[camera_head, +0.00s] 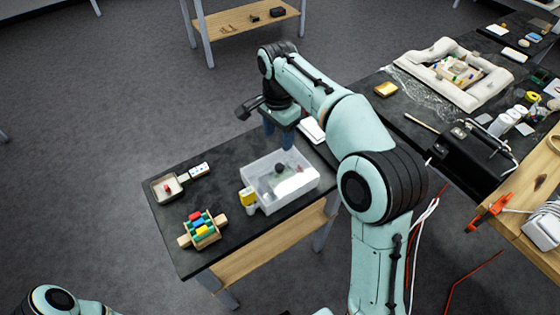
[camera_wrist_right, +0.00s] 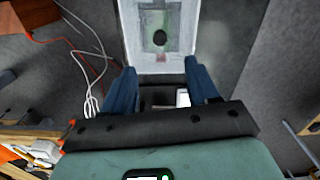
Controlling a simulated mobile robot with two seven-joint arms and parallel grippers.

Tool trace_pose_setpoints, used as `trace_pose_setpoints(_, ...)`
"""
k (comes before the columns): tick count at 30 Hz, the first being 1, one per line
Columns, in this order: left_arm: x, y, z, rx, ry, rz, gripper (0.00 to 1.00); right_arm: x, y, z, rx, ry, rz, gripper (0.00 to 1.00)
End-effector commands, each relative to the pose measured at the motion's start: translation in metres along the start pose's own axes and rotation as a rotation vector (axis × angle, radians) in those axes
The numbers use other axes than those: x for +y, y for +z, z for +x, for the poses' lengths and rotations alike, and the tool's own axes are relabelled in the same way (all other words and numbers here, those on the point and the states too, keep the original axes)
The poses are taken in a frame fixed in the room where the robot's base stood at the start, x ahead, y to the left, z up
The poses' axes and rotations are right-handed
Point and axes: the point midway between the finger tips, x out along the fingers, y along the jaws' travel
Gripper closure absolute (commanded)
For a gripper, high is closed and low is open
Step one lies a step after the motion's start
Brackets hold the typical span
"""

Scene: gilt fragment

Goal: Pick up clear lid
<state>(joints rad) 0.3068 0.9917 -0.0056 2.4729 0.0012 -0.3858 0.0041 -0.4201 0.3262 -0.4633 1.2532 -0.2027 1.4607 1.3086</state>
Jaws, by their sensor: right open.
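A translucent, whitish box (camera_head: 302,188) stands on the small dark table. I cannot clearly tell a clear lid apart from the box top; a dark round thing shows at or inside it. In the right wrist view the box (camera_wrist_right: 184,45) lies beyond the fingertips, with a dark oval in its middle. My right gripper (camera_head: 278,136) is open, with its blue fingers pointing down by the box's far edge. Its fingers also show spread apart in the wrist view (camera_wrist_right: 160,75), with no object clearly held. My left gripper is out of view.
The dark table (camera_head: 220,163) also bears a small tray (camera_head: 157,187), a rack of coloured blocks (camera_head: 203,230), a yellow item (camera_head: 247,196) touching or close beside the box, and a white object (camera_head: 312,130) behind my right gripper. A cluttered bench stands at right.

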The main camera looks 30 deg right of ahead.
Motion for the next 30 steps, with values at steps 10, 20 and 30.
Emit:
trace_pose_setpoints(10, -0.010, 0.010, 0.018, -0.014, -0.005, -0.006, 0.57, 0.002, 0.000, 0.066, 0.000, 0.007, 0.000, 0.41)
trace_pose_setpoints(20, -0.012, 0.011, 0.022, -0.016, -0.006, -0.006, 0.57, 0.000, -0.002, 0.093, -0.001, 0.005, 0.002, 0.41)
trace_pose_setpoints(30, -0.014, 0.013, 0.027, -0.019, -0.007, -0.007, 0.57, -0.002, -0.004, 0.131, 0.000, 0.001, -0.001, 0.41)
